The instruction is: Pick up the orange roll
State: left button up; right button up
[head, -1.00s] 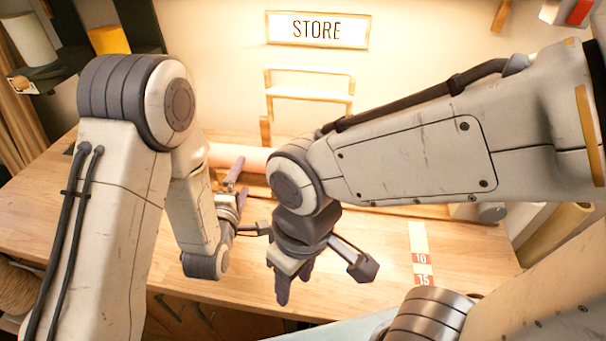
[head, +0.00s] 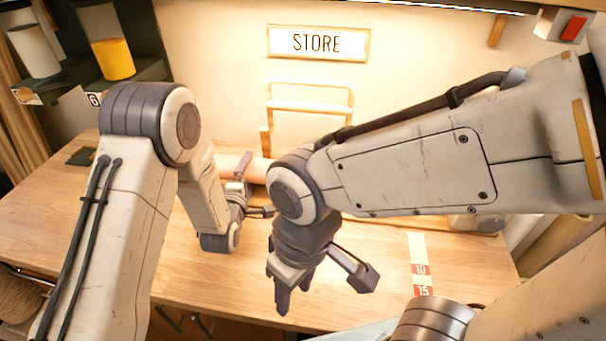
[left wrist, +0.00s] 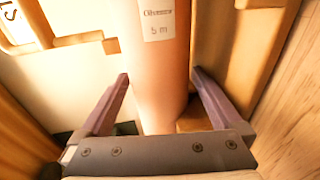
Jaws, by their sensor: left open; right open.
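The orange roll (head: 258,170), pale orange-pink, lies along the back of the table, partly hidden behind my arms in the head view. In the left wrist view the roll (left wrist: 160,85) runs between my left fingers and carries a white label reading "5 m". My left gripper (head: 243,166) is open at the roll; its fingers (left wrist: 160,76) stand on either side, with gaps showing beside it. My right gripper (head: 283,296) is open and empty, pointing down over the front part of the table, away from the roll.
A STORE sign (head: 316,43) hangs on the wall above a wooden rack (head: 309,106). A shelf at upper left holds a white cylinder (head: 36,50) and a yellow one (head: 113,60). A marked strip (head: 419,250) lies on the right. The left tabletop (head: 60,215) is mostly clear.

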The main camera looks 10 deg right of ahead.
pick_arm(q)
jog(key=shift+c, duration=0.3)
jog(key=c, duration=1.5)
jog(key=shift+r, duration=0.1)
grip_shut()
jog(key=shift+r, duration=0.1)
